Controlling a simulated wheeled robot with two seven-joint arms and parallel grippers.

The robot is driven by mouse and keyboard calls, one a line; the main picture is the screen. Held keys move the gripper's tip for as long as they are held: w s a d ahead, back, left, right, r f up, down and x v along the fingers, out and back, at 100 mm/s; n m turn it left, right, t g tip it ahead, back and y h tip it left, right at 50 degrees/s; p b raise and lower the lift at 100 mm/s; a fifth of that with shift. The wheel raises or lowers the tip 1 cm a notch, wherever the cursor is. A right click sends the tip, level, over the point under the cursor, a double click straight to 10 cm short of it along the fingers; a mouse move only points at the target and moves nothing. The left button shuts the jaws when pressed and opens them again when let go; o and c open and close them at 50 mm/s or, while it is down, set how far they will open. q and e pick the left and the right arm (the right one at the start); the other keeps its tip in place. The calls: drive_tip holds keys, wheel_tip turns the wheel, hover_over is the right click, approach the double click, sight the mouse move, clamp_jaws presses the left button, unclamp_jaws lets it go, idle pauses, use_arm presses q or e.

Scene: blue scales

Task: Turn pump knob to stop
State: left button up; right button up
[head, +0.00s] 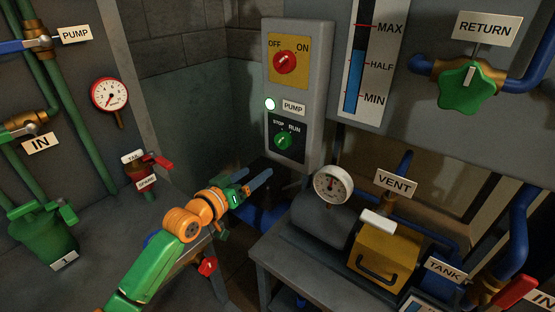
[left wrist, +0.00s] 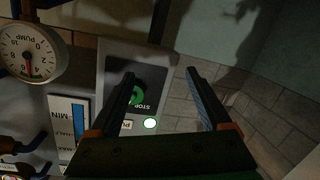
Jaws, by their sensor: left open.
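The green pump knob (head: 283,140) sits on a black plate marked STOP and RUN, low on a grey wall box (head: 313,100). Its pale mark is small and seems to lean up toward RUN. A lit white-green lamp (head: 270,104) is above it beside the PUMP label (head: 293,109). My left gripper (head: 256,178) is open and empty, below and left of the knob, apart from it. In the left wrist view the knob (left wrist: 139,97) shows upside down, partly hidden behind one finger of the left gripper (left wrist: 160,76). My right gripper is not in view.
A red OFF/ON knob (head: 285,62) is higher on the same box. A gauge (head: 332,184) and a dark tank with a yellow case (head: 385,255) stand on a bench to the right. A red-handled tap (head: 150,165) is left. The space before the box is clear.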

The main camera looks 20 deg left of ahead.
use_arm(q)
drive_tip(key=m+t+h, duration=0.1)
drive_tip(key=h, duration=0.1)
approach(278, 144)
drive_tip(key=x, duration=0.9)
drive_tip(key=shift+w+d, duration=0.1)
drive_tip(key=shift+w, duration=0.25)
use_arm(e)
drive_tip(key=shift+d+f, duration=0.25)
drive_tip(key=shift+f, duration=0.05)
use_arm(q)
drive_tip(key=shift+c, duration=0.2)
